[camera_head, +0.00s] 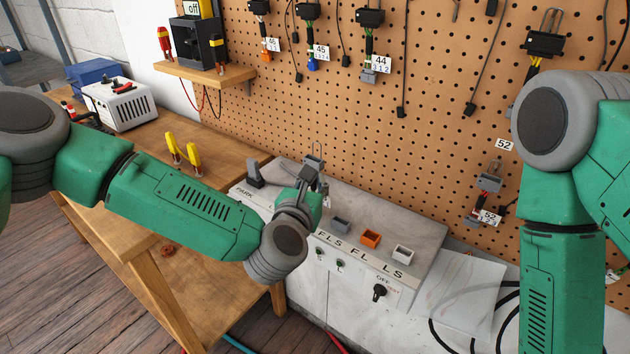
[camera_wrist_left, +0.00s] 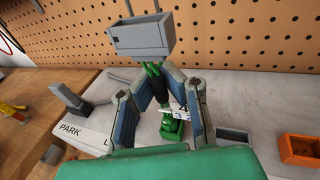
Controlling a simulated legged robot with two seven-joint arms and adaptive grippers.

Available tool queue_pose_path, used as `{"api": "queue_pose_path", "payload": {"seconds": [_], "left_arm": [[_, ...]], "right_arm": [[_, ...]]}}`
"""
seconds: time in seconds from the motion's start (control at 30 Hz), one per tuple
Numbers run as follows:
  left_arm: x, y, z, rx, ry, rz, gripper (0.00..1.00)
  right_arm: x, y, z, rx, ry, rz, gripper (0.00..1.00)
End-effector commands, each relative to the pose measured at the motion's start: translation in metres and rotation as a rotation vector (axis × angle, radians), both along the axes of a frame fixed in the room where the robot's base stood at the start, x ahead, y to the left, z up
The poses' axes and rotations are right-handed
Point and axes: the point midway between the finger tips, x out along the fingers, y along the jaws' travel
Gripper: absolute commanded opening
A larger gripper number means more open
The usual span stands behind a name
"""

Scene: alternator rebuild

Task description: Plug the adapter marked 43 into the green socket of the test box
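My left gripper (camera_head: 316,182) is over the test box (camera_head: 425,235). Its two fingers (camera_wrist_left: 163,82) close on the dark sleeve of an adapter. The adapter has a grey housing (camera_wrist_left: 140,38) on top, green wires, a white tag (camera_wrist_left: 180,114) and a green plug (camera_wrist_left: 172,128) at its lower end. The tag's number is only partly readable. The plug points down at the box's top. The green socket is not clearly seen, and I cannot tell whether the plug touches it. My right gripper is out of view; only its arm shows at the right.
Grey (camera_head: 341,226), orange (camera_head: 370,239) and white (camera_head: 402,254) sockets sit to the right on the box. A dark lever (camera_head: 254,176) stands at its left end. Adapters hang on the pegboard (camera_head: 440,110) behind. Yellow-handled tools (camera_head: 193,152) stand on the wooden bench.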

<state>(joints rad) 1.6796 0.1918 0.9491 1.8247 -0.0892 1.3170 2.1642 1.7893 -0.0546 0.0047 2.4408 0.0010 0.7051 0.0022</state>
Motion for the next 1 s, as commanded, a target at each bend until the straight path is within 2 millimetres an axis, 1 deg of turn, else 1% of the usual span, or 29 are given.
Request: {"api": "queue_pose_path", "payload": {"seconds": [0.47, 0.77, 0.83, 0.87, 1.0], "left_arm": [[0.0001, -0.0004, -0.0037, -0.001, 0.000, 0.000, 0.00], [0.0001, -0.0005, -0.0035, -0.001, 0.000, 0.000, 0.00], [0.0001, -0.0004, -0.0035, -0.001, 0.000, 0.000, 0.23], [0.0001, -0.0004, -0.0035, -0.001, 0.000, 0.000, 0.29], [0.0002, -0.0004, -0.0037, -0.001, 0.000, 0.000, 0.29]], "right_arm": [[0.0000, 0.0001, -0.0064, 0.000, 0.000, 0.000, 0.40], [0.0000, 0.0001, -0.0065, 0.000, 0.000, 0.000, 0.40], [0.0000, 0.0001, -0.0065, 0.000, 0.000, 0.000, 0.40], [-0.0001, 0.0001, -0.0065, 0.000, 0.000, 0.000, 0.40], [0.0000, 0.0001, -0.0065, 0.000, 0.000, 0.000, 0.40]]}}
